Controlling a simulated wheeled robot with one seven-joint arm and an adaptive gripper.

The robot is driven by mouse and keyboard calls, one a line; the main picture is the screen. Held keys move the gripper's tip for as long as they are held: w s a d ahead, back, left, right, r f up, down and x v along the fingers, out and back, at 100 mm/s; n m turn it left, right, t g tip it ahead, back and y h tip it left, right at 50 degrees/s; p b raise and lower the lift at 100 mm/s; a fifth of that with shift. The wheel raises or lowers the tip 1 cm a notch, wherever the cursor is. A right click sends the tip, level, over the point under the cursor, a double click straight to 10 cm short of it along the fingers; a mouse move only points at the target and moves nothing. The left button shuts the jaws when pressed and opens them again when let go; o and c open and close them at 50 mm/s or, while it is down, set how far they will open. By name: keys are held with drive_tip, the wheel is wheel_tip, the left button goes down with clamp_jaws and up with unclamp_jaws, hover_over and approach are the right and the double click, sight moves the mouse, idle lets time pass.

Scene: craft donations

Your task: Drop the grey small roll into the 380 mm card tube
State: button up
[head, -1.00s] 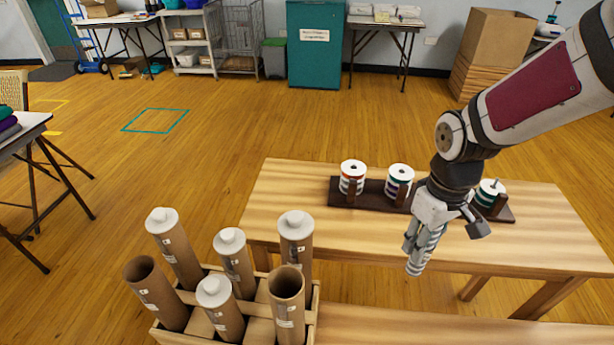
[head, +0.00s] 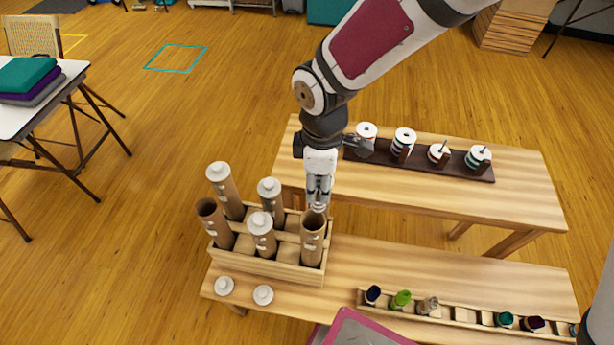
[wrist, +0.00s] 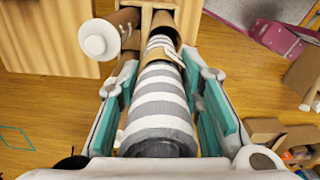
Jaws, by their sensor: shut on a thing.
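My gripper (head: 319,193) is shut on the grey small roll, a grey-and-white striped roll (wrist: 160,105) with a tan band near its far end. It holds the roll lengthwise between teal pads in the wrist view. Below it stands an open brown card tube (head: 313,243), at the front right of a wooden crate (head: 285,272). In the wrist view the roll's far end overlaps this tube's mouth (wrist: 164,19); I cannot tell whether it is inside. Another open tube (head: 214,224) stands at the crate's left. The tube labels are too small to read.
Several tubes with white caps, one at the back left (head: 226,190), stand close by in the crate. Two loose caps (head: 223,286) lie in front. A rack (head: 460,316) of small rolls is at right. A dark board (head: 420,166) holds spools behind.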

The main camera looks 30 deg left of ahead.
sight(313, 205)
drive_tip(key=shift+s+a+f+b, duration=0.15)
drive_tip(key=shift+f+b, duration=0.15)
drive_tip(key=shift+f, duration=0.45)
drive_tip(key=shift+s+a+f+b, duration=0.15)
drive_tip(key=shift+f+b, duration=0.1)
drive_tip(key=shift+f, duration=0.5)
drive_tip(key=shift+s+f+b, duration=0.15)
drive_tip(key=shift+f+b, duration=0.15)
drive_tip(key=shift+f, duration=0.45)
drive_tip(key=shift+f+b, duration=0.65)
drive_tip(key=shift+f, duration=0.9)
drive_tip(key=shift+s, duration=0.1)
drive_tip(key=o, duration=1.2)
drive_tip(key=shift+o, duration=0.2)
wheel_tip(313, 205, up, 12)
